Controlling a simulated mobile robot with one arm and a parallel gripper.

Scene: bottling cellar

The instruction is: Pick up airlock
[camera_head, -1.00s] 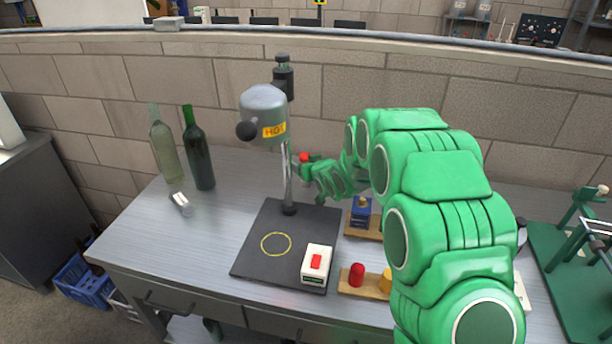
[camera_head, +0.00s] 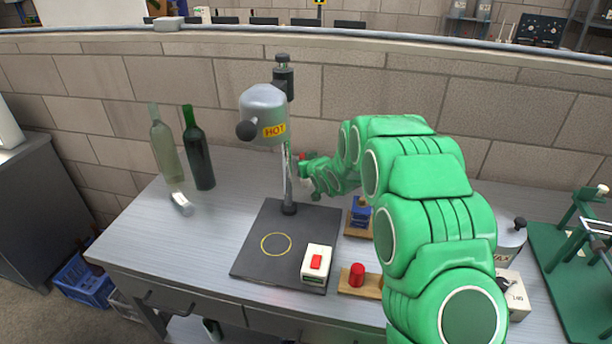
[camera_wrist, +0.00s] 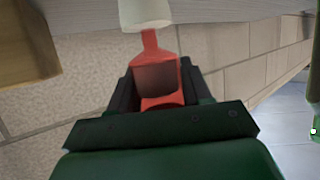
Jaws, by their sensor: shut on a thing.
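The airlock (camera_wrist: 162,75) is a red, see-through piece with a narrow neck, and a pale, cup-like end (camera_wrist: 146,13) shows beyond the neck. My gripper (camera_wrist: 158,92) is shut on its red body in the wrist view. The airlock appears to be held up off the bench, close to the post.
The capper-like device marked HOT (camera_head: 262,104) stands on a black base plate (camera_head: 258,262). Two bottles (camera_head: 198,155) stand at left, with a small white piece (camera_head: 181,204) before them. A switch box (camera_head: 316,264) and red knob (camera_head: 356,275) are in front. A green frame (camera_head: 560,265) is at right.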

